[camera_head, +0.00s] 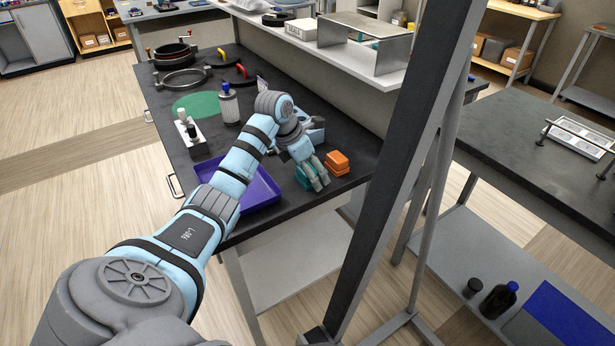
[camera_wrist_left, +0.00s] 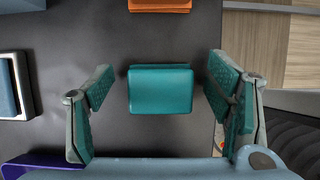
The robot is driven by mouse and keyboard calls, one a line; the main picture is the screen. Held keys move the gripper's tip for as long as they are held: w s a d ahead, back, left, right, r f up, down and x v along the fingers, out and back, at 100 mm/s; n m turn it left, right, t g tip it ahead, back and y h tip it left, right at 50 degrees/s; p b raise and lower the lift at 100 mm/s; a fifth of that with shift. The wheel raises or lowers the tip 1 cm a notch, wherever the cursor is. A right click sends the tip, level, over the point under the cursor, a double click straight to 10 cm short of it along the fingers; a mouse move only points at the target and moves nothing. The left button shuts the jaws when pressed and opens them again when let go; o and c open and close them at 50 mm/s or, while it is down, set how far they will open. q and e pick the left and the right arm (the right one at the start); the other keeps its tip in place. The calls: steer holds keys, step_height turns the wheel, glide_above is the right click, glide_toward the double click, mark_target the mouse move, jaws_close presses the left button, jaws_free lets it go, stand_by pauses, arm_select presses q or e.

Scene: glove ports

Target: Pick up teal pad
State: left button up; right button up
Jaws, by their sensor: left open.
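The teal pad (camera_wrist_left: 160,90) lies flat on the dark bench top in the left wrist view, centred between the two fingers of my left gripper (camera_wrist_left: 161,85). The gripper is open, with a visible gap between each finger and the pad; it holds nothing. In the head view my left gripper (camera_head: 314,178) points down over the bench near its front edge, and its fingers largely hide the pad. My right gripper is not in view.
Orange pads (camera_head: 337,163) lie stacked just beyond the teal one. A purple tray (camera_head: 262,190) lies left of the gripper. A blue-grey holder (camera_head: 316,134) stands behind it. A dark upright post (camera_head: 408,150) rises at the right. The bench edge is close.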

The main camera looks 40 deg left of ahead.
arm_select(q)
steer(key=shift+w+f, duration=0.1)
steer(key=c, duration=1.1)
steer(key=shift+c, duration=0.2)
step_height(320, 180, up, 20)
steer(key=p, duration=0.8)
